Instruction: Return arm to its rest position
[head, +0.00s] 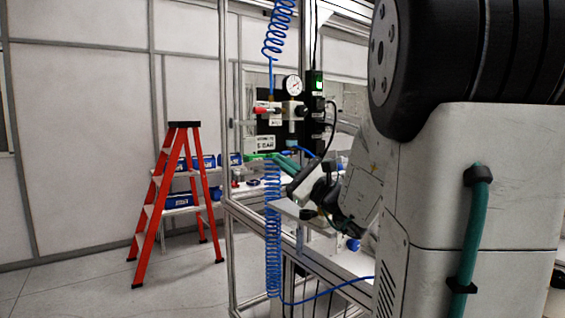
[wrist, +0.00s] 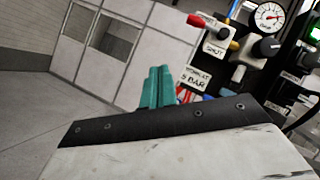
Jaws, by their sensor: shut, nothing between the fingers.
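My gripper's teal fingers (wrist: 156,88) stand side by side and closed together in the wrist view, beyond a black plate and a worn white part of my own arm. Nothing shows between them. In the head view my gripper (head: 286,161) is small, near the middle, in front of the workbench and close to the blue coiled hose. My own arm fills the right side of the head view and hides much of the bench behind it.
A pressure gauge (head: 292,85) with valves hangs on a panel above the bench. A blue coiled hose (head: 273,230) hangs at the aluminium frame (head: 232,150). An orange stepladder (head: 178,190) stands at the left by shelves with blue bins (head: 180,200). The floor at left is clear.

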